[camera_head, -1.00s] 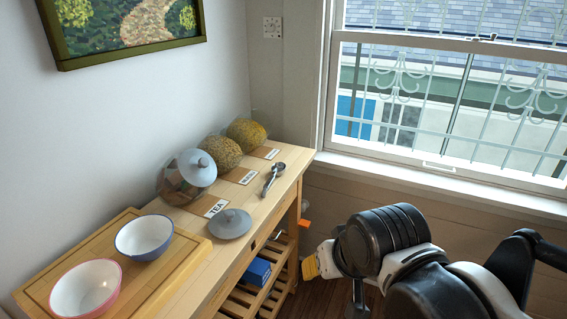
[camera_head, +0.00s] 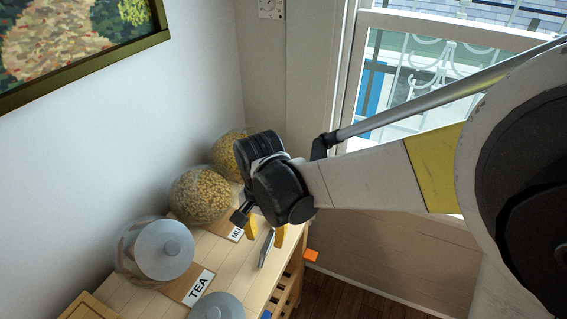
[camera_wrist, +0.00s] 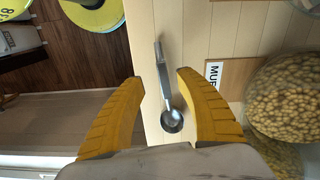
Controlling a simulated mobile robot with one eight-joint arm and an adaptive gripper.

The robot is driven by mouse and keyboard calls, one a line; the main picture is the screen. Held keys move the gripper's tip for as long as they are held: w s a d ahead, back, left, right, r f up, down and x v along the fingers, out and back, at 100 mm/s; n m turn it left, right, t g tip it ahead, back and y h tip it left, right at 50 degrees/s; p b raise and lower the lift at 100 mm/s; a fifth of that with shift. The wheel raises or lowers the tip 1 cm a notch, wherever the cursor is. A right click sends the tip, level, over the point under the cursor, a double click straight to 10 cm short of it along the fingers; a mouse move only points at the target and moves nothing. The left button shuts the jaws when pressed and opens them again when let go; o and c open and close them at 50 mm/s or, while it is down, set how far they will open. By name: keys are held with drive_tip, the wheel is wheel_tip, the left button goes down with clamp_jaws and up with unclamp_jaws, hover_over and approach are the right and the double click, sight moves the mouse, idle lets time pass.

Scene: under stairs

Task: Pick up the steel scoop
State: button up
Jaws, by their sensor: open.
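The steel scoop (camera_wrist: 165,88) lies on the light wood table top (camera_wrist: 205,25). In the wrist view its handle points up the picture and its round bowl lies between my two yellow fingers. In the head view only part of the scoop (camera_head: 266,248) shows beside my gripper (camera_head: 265,233). My gripper is open over the scoop, with its fingertips (camera_wrist: 157,76) on either side of it. I cannot tell how far above the table the fingers are.
Glass jars of yellowish contents (camera_head: 200,195) stand close by, against the wall. A jar with a pale lid (camera_head: 163,250), a loose lid (camera_head: 216,308) and a TEA label (camera_head: 199,288) are nearer. The window (camera_head: 400,85) is behind my arm.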

sight(266, 246)
drive_tip(key=f+b, duration=0.1)
drive_tip(key=f, duration=0.1)
drive_tip(key=f+b, duration=0.1)
drive_tip(key=f, duration=0.1)
drive_tip(key=f+b, duration=0.1)
drive_tip(key=f, duration=0.2)
drive_tip(key=shift+w+a, duration=0.15)
drive_tip(key=shift+w, duration=0.2)
drive_tip(key=shift+r, duration=0.15)
clamp_jaws()
